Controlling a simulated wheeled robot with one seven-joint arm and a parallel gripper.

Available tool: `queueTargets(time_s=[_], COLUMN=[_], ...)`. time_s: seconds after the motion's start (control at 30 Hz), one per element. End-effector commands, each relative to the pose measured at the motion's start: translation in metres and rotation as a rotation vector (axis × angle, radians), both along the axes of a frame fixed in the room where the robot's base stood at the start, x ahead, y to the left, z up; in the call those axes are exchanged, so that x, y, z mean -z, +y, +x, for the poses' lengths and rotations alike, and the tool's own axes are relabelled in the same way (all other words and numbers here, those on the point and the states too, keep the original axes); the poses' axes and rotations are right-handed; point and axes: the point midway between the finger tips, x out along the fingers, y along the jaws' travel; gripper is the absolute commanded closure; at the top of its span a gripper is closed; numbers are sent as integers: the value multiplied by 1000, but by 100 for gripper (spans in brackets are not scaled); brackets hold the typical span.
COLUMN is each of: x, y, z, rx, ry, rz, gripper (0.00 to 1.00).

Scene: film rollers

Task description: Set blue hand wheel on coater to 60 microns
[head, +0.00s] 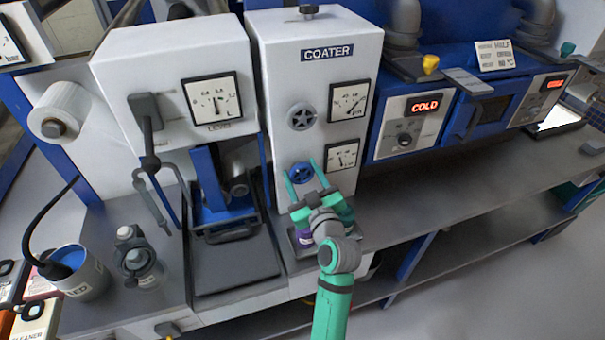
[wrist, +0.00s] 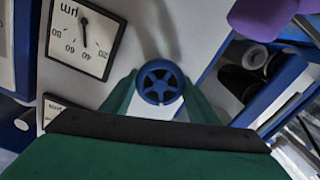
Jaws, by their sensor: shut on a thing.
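The white coater (head: 318,75) stands in the middle of the head view. Its blue hand wheel (head: 300,173) is low on the front face and also shows in the wrist view (wrist: 160,82). My gripper (head: 304,180) is shut on the wheel, with one green finger on each side of the rim; it also shows in the wrist view (wrist: 159,100). The micron gauge (head: 343,155) is right of the wheel. It appears upside down in the wrist view (wrist: 82,35), its needle around the 40 mark; the exact reading is unclear.
A grey star-shaped wheel (head: 301,117) and another gauge (head: 349,101) are above the blue wheel. A purple object (head: 304,238) lies under my gripper. A white machine with a gauge (head: 211,98) stands left, a blue oven (head: 423,115) right. The counter (head: 440,192) at right is mostly clear.

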Motion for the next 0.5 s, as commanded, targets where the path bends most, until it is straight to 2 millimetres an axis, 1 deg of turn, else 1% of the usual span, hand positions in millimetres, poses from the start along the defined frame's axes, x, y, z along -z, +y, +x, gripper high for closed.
queueTargets(time_s=[0.27, 0.5], x=[0, 0], y=[-1, -1], z=[0, 0], rx=[0, -1], ry=[30, 89], rz=[90, 270], gripper=[69, 69])
